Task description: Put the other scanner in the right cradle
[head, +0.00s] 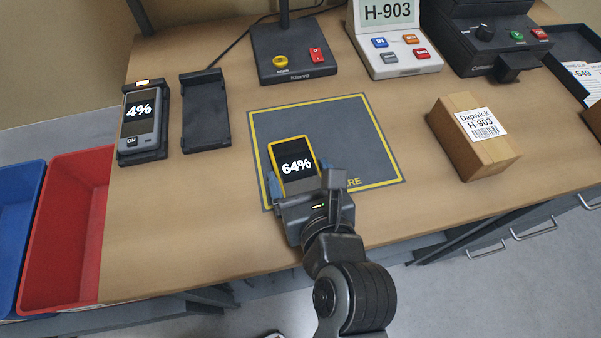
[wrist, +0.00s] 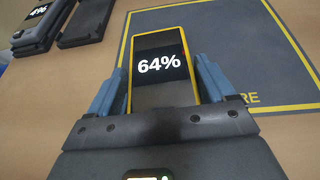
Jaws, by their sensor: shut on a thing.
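A yellow-edged scanner (head: 293,162) reading 64% is at the left part of the grey mat. My gripper (head: 297,188) is shut on this scanner from its near end; the blue finger pads flank it in the wrist view (wrist: 166,92). I cannot tell whether the scanner touches the mat. The right cradle (head: 206,112) is black, empty and stands to the left of the mat. The left cradle (head: 157,150) holds a grey scanner (head: 141,123) reading 4%. Both cradles also show partly at the wrist view's top left.
A yellow-bordered grey mat (head: 350,125) lies mid-table. A cardboard box (head: 473,137) labelled H-903 stands to its right. A black stand base (head: 292,57) and a button panel (head: 395,50) are behind. Red (head: 66,230) and blue (head: 15,215) bins are at far left. Bare table lies between cradles and mat.

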